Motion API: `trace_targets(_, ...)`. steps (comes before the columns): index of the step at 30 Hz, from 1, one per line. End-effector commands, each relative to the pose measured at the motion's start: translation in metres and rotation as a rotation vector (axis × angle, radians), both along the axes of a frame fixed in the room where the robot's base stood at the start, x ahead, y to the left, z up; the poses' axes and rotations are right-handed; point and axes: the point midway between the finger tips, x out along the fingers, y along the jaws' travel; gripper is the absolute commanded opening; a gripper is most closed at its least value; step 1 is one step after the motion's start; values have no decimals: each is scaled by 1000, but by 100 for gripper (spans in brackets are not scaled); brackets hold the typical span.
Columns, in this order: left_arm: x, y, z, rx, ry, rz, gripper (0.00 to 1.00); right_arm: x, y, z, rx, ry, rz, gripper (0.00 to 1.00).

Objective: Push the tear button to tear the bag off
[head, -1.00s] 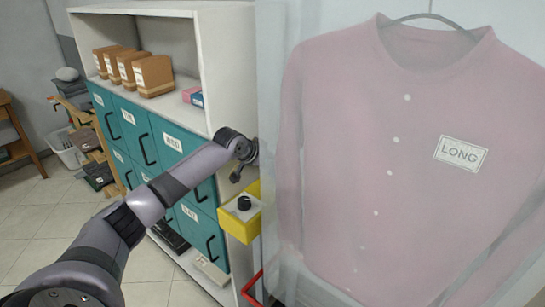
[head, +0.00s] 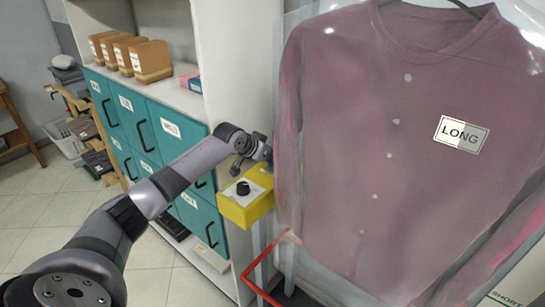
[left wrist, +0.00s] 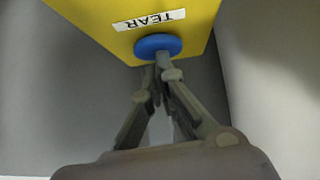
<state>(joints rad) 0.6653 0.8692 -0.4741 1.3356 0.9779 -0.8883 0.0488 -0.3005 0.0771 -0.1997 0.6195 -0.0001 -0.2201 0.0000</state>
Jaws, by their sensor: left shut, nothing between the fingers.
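A yellow control box (head: 240,212) with a black knob on top stands beside the hanging shirt. In the left wrist view the box (left wrist: 110,12) bears a white TEAR label (left wrist: 149,20), upside down, above a round blue button (left wrist: 158,45). My left gripper (head: 262,153) is at the box's far side. In the left wrist view its fingers (left wrist: 161,66) are shut and empty, with the tips at the button's lower edge; whether they press it I cannot tell. A clear, glossy bag (head: 300,20) covers a dusty-pink shirt (head: 365,170) labelled LONG. My right gripper is out of view.
A white shelf unit with teal drawers (head: 150,128) and brown boxes (head: 150,58) stands behind my left arm. A red bent bar (head: 262,288) is below the yellow box. Tiled floor lies open at the left.

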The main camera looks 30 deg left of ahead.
Motion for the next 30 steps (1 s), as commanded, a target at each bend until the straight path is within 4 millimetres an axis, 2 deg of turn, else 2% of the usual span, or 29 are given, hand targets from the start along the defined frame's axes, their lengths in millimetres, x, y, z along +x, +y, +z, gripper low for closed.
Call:
trace_targets(3,-2,-1,-4,0,10,-1,0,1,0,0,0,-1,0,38)
trace_targets(8,-2,-1,0,0,10,-1,0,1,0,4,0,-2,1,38)
trace_targets(11,-1,-2,9,-1,9,-1,0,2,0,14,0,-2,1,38)
trace_targets(18,2,-6,46,-1,5,0,0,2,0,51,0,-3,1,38)
trace_targets(19,1,-6,46,1,4,1,0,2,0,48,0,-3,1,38)
trace_targets(20,-5,-4,43,3,4,0,0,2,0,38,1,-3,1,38)
trace_targets(30,-53,2,87,4,1,0,0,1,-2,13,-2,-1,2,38)
